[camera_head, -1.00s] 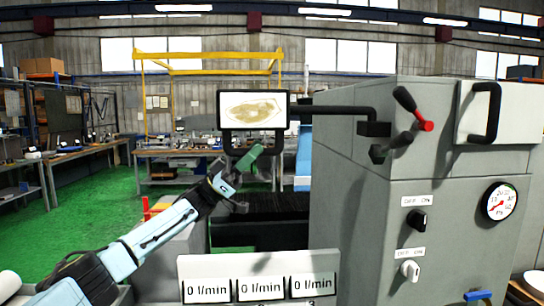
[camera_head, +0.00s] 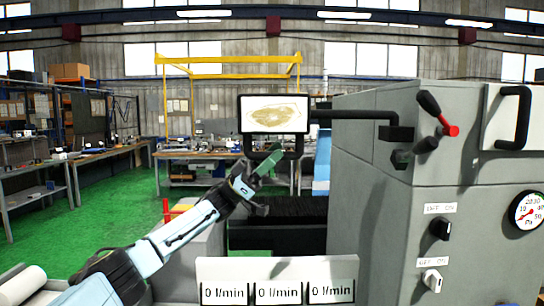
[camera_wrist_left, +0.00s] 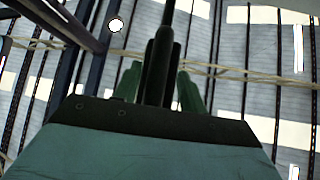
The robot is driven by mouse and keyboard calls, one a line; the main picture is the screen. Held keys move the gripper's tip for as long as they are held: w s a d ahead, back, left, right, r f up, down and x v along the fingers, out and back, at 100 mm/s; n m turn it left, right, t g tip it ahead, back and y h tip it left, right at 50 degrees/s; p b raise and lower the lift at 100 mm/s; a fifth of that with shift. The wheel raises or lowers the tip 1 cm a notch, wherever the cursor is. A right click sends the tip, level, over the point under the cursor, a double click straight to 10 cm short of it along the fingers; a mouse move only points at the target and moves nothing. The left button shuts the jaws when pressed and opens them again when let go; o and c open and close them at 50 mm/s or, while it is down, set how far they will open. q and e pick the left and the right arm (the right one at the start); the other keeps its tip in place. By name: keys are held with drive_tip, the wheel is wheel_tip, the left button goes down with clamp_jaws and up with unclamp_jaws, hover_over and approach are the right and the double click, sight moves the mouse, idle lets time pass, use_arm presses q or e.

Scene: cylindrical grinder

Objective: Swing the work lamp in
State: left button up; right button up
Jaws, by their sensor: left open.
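The work lamp (camera_head: 274,114) is a flat, black-framed panel with a pale face and a yellowish pattern. It hangs on a black horizontal arm (camera_head: 345,114) from the grey machine. A black U-shaped handle (camera_head: 299,146) sits below the panel. My left gripper (camera_head: 268,163) has green fingers and is at the handle's lower bar, just under the panel. In the left wrist view a dark bar (camera_wrist_left: 160,62) stands between the two open green fingers (camera_wrist_left: 158,82); whether they touch it I cannot tell. My right gripper is not in view.
The grey machine cabinet (camera_head: 375,230) fills the right, with a red-tipped lever (camera_head: 437,112), switches and a gauge (camera_head: 526,210). A flow-meter panel (camera_head: 277,268) stands in front. Benches and a yellow frame stand behind; green floor is clear at left.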

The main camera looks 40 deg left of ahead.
use_arm(q)
drive_tip(key=b+v, duration=0.4)
drive_tip(key=v, duration=0.9)
drive_tip(key=shift+f, duration=0.2)
drive_tip(key=shift+a, duration=0.1)
